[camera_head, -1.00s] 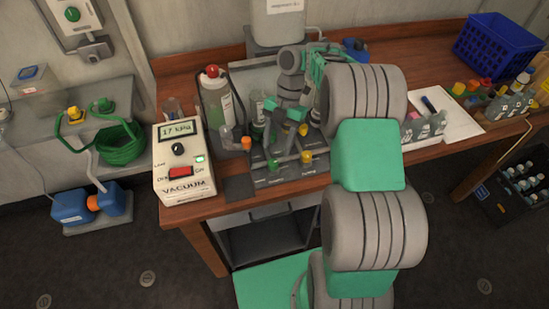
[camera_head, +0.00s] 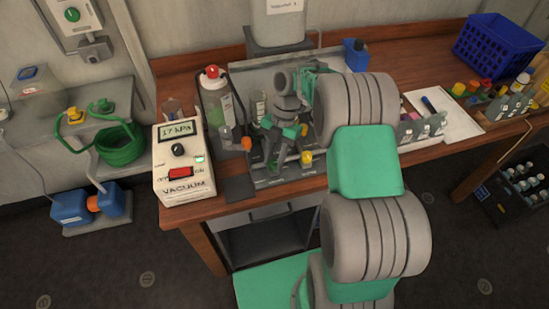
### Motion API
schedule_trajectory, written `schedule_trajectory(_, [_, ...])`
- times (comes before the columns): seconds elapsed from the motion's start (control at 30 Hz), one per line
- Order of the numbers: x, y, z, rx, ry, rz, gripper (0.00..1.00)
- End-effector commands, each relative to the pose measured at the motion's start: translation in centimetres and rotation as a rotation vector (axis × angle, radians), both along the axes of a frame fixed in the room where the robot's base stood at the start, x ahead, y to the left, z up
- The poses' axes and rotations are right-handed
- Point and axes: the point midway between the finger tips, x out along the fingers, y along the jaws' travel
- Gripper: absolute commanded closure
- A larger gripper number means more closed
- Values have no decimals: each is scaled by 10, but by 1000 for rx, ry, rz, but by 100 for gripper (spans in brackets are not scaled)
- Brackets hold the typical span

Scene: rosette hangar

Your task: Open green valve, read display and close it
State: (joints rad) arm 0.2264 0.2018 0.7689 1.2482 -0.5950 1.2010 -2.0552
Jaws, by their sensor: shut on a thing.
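The green valve (camera_head: 272,166) is on the dark manifold panel at the front of the bench, mostly hidden by my gripper. My gripper (camera_head: 273,157) points down over it, with its fingers around the valve and shut on it. The handle's angle cannot be made out. The cream vacuum box (camera_head: 184,178) stands left of the panel. Its display (camera_head: 178,131) reads 17 kPa. The box has a black knob, a red switch and a small lit lamp.
A yellow valve (camera_head: 306,158) is close right of my gripper, and an orange one (camera_head: 247,143) is to the left. A red-capped bottle (camera_head: 215,98) stands behind.

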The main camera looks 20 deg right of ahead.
Motion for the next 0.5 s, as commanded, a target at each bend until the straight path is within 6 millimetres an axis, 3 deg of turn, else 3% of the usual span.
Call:
schedule_trajectory(0.2, [0,0,0,0,0,0,99])
schedule_trajectory(0.5, [0,0,0,0,0,-6,100])
